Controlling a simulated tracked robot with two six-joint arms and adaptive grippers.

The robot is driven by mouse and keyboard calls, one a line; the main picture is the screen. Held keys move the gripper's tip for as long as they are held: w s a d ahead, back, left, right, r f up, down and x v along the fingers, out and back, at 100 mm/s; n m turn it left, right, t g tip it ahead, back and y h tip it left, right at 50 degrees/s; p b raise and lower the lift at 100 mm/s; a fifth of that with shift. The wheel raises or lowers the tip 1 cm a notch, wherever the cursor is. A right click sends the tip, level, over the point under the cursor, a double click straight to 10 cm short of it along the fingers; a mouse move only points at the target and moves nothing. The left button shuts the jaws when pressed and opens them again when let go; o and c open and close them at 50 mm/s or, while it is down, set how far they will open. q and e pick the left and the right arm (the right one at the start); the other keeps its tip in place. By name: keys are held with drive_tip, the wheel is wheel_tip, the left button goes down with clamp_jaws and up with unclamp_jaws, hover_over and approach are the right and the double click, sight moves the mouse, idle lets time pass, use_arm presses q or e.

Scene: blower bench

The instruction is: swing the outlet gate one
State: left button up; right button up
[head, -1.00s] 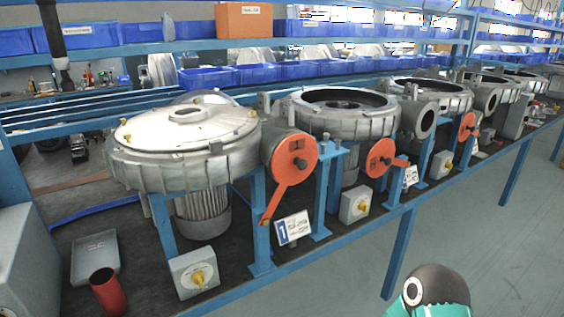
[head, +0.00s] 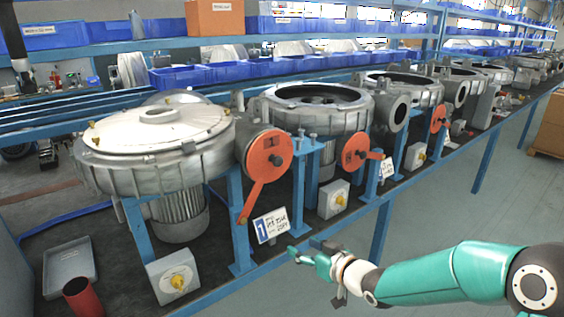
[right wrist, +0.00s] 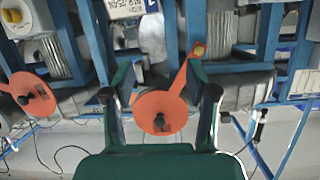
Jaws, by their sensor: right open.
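Outlet gate one is the orange disc (head: 265,154) on the outlet of the nearest blower (head: 155,150). Its orange lever (head: 252,200) hangs down and slightly left, beside the sign marked 1 (head: 271,225). My right gripper (head: 308,252) is open and empty in front of the bench edge, below and right of the sign, apart from the lever. In the right wrist view, which looks upside down, the gate disc (right wrist: 160,112) shows between the open fingers, with its lever (right wrist: 180,75) pointing up and right. My left gripper is not in view.
A second orange gate (head: 356,152) and a third (head: 438,118) sit farther along the bench. Switch boxes (head: 173,277) stand along its front edge. A red cup (head: 83,297) and grey tray (head: 70,268) are at front left.

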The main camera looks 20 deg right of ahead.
sight(280, 163)
drive_tip(key=d+r+n+t+y, duration=0.2)
drive_tip(key=d+r+n+t, duration=0.15)
drive_tip(key=r, duration=1.35)
drive_tip(key=p+x, duration=0.1)
drive_tip(key=x, duration=0.4)
drive_tip(key=p+x, duration=0.2)
drive_tip(key=x, duration=0.4)
drive_tip(key=f+p+x, duration=0.1)
drive_tip(key=x, duration=0.4)
drive_tip(key=shift+w+p, duration=0.3)
drive_tip(key=shift+w, duration=0.1)
